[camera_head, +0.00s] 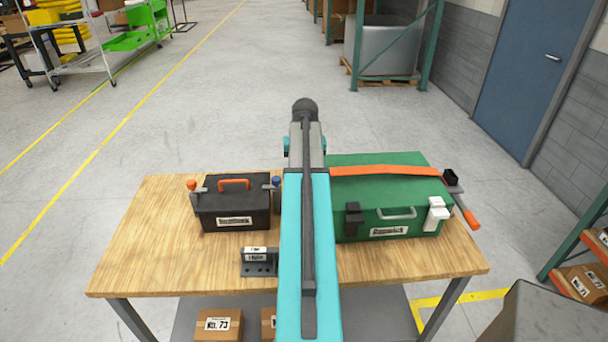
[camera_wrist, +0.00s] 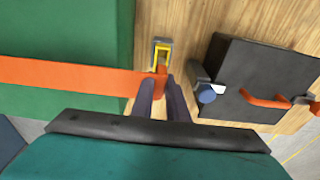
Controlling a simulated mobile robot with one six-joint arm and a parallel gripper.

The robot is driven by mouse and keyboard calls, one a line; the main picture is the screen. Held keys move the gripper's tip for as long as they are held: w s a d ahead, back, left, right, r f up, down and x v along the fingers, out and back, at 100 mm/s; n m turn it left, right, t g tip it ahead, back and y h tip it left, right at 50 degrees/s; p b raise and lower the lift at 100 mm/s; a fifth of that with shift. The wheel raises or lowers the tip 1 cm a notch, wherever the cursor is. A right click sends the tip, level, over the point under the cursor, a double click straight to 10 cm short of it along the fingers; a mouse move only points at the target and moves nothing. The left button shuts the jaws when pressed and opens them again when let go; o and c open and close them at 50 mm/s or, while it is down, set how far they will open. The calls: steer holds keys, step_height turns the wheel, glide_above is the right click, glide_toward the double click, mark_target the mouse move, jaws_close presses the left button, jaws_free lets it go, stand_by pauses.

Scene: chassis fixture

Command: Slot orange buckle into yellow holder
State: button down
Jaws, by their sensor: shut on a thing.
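In the wrist view my gripper (camera_wrist: 158,86) is shut on the orange buckle (camera_wrist: 161,71) at the end of a flat orange strap (camera_wrist: 75,77). The yellow holder (camera_wrist: 162,50) sits in a grey frame just beyond the fingertips. The buckle's tip overlaps the holder's near edge in the picture; I cannot tell whether it is inside or above it. In the head view the strap (camera_head: 385,171) lies across the top of the green case (camera_head: 375,205). My arm hides the gripper, buckle and holder there.
A black toolbox (camera_head: 236,210) with an orange handle stands left of my arm; its blue-tipped latch (camera_wrist: 206,93) is close to the holder. A small labelled black block (camera_head: 259,263) sits near the front of the wooden table (camera_head: 160,265). The table's left end is clear.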

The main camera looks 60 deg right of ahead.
steer(key=shift+f, duration=0.55)
steer(key=shift+r, duration=0.1)
steer(key=b, duration=0.3)
steer(key=shift+f, duration=0.3)
steer(key=shift+r, duration=0.2)
steer(key=shift+f+b, duration=1.1)
steer(key=shift+f, duration=1.05)
steer(key=c, duration=1.7)
jaws_free()
steer(key=shift+o, duration=0.2)
